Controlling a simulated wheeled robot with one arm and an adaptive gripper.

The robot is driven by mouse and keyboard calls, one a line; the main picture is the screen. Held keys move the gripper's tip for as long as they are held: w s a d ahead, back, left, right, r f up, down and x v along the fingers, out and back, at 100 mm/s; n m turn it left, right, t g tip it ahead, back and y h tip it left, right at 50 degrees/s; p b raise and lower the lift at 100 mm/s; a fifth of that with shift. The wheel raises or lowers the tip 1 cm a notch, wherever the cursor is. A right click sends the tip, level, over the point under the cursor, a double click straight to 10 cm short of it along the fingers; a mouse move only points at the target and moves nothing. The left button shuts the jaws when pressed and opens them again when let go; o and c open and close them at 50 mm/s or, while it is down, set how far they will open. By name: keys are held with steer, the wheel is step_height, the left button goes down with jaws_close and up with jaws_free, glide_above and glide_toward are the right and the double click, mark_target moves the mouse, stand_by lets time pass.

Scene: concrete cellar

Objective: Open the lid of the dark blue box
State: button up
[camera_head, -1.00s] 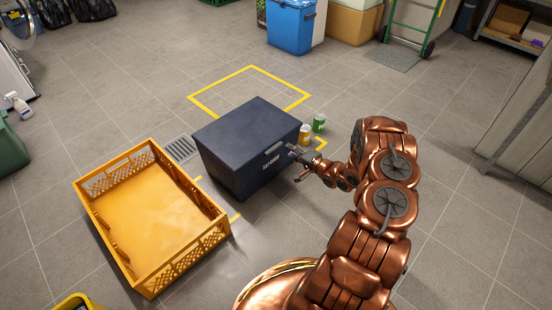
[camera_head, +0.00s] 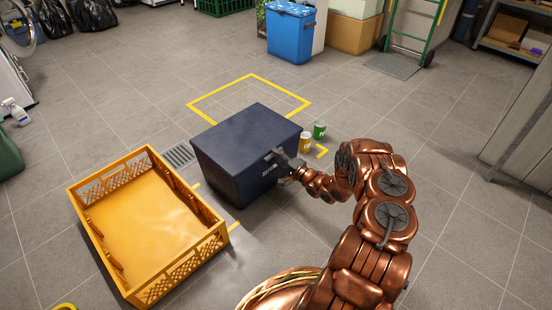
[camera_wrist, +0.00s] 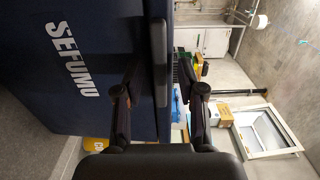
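The dark blue box (camera_head: 232,165) stands on the floor in the middle of the head view, its lid (camera_head: 247,129) shut. Its front, with white lettering, fills the left of the wrist view (camera_wrist: 75,100), where the picture is turned sideways. My gripper (camera_head: 281,161) is at the upper part of the box's front, by the lid's edge. In the wrist view its fingers (camera_wrist: 160,65) are spread, with a dark raised strip and a grey bar of the box between them. I cannot tell whether the fingers touch either one.
A yellow-orange crate (camera_head: 87,218) stands close left of the box. A yellow can (camera_head: 305,143) and a green can (camera_head: 319,130) stand behind my gripper, right of the box. A floor grate (camera_head: 179,154) lies at its left. Floor behind the box, inside a yellow outline (camera_head: 250,75), is clear.

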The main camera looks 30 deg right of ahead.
steer(key=shift+w, duration=0.25)
steer(key=c, duration=0.6)
steer(key=shift+a, duration=0.15)
jaws_close()
